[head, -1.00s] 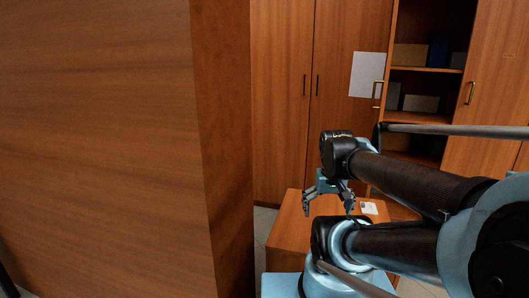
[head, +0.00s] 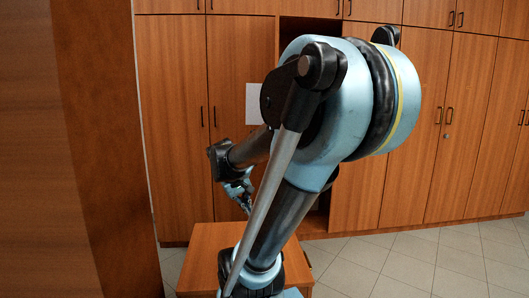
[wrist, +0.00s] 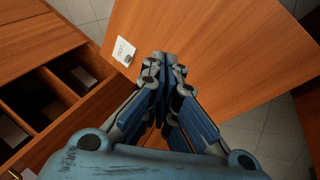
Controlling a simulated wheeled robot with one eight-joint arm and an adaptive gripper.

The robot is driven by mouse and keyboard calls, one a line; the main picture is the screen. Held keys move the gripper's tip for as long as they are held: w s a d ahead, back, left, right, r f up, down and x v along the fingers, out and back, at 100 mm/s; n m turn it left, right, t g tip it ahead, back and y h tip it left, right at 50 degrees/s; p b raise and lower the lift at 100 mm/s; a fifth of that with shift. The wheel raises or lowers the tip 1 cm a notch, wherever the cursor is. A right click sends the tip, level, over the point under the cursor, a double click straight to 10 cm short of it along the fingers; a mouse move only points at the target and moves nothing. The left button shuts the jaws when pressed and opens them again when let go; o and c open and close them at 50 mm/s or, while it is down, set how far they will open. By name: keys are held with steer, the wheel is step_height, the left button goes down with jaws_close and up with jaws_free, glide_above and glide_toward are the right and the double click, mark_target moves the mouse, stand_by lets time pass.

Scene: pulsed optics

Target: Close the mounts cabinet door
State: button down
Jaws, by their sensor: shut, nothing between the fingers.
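A tall wooden cabinet with an open shelf bay (head: 300,32) stands on the back wall. My arm covers most of the bay, and its door edge is hidden now. A white sheet (head: 253,103) shows to the left of the bay. I see no name that marks the mounts cabinet, so I cannot tell which door is its door. My gripper (head: 243,200) is shut and empty, above the low wooden cabinet. In the wrist view my gripper (wrist: 165,60) hangs over that cabinet's top; I cannot tell whether it touches.
The low wooden cabinet (head: 205,240) stands in front of the tall ones, with a white card (wrist: 124,50) on it. A large wooden panel (head: 85,150) blocks the left. Tiled floor (head: 400,262) is clear at right.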

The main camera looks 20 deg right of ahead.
steer(key=w+d+r+n+t+h, duration=0.1)
steer(key=w+d+r+h, duration=0.3)
steer(key=w, duration=0.6)
steer(key=w+d+r+h, duration=0.2)
steer(key=w+d+r, duration=0.25)
steer(key=w, duration=0.55)
steer(key=w+d+r+n+t+h, duration=0.1)
steer(key=w+d+h, duration=0.15)
steer(key=w, duration=0.75)
steer(key=w+d+n+t+h, duration=0.1)
steer(key=w+h, duration=0.3)
steer(key=w, duration=0.6)
steer(key=s+d+x, duration=0.1)
steer(key=s+x, duration=0.1)
steer(key=x, duration=1)
steer(key=shift+s+r, duration=0.15)
steer(key=shift+s, duration=0.2)
steer(key=shift+d+t, duration=0.1)
steer(key=shift+t, duration=0.2)
